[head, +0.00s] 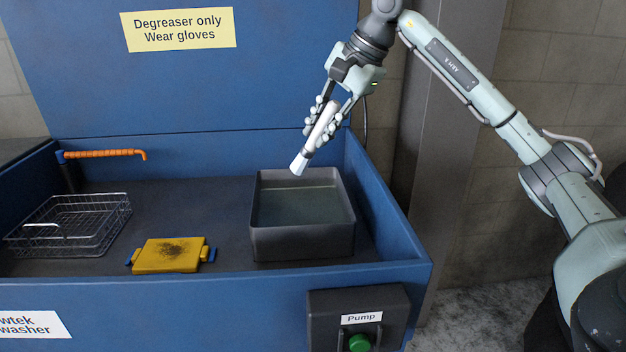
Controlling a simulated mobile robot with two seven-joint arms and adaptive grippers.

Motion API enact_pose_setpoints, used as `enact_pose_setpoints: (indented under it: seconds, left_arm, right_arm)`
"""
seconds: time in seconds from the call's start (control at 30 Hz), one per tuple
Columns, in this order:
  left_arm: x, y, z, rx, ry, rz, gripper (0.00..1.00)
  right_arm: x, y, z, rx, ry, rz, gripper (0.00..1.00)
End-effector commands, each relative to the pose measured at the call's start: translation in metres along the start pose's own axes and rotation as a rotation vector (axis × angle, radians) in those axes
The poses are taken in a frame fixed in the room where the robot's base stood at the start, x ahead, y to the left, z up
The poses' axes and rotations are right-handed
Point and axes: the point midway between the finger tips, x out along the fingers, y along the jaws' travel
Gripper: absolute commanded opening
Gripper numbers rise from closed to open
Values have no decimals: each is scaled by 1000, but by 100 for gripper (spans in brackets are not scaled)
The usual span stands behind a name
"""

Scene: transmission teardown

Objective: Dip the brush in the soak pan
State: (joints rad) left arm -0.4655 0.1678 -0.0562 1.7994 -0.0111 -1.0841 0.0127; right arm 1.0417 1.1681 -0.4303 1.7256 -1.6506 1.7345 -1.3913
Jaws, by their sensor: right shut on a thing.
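A brush (309,151) with a pale handle and white bristles is held in my right gripper (328,118). The gripper is shut on the handle, and the brush tilts with its bristles down and to the left. The soak pan (301,244) is a dark grey rectangular pan holding murky liquid, at the right end of the blue washer basin. The bristles appear above the pan's back rim, apart from the liquid. My left gripper is not in the head view.
A wire basket (97,242) stands at the left of the basin. A yellow pad with dark grime (168,256) and blue end tabs lies left of the pan. An orange spout (104,154) is at the back left. A pump box with a green button (359,343) is on the front wall.

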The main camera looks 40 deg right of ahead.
Motion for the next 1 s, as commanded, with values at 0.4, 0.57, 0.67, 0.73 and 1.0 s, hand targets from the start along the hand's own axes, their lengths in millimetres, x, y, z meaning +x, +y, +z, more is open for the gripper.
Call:
enact_pose_setpoints:
  seconds: [0.4,0.57,0.67,0.73,1.0]
  left_arm:
    - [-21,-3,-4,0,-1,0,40]
    - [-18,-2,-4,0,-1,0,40]
    - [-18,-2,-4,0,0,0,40]
    - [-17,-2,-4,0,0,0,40]
    - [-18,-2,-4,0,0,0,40]
  right_arm:
    - [-21,-11,3,0,0,-1,0]
    - [-30,-17,4,0,-1,-4,0]
    - [-35,-19,5,0,-1,-2,0]
    - [-35,-19,5,0,0,-1,0]
    - [-35,-19,5,0,0,0,0]
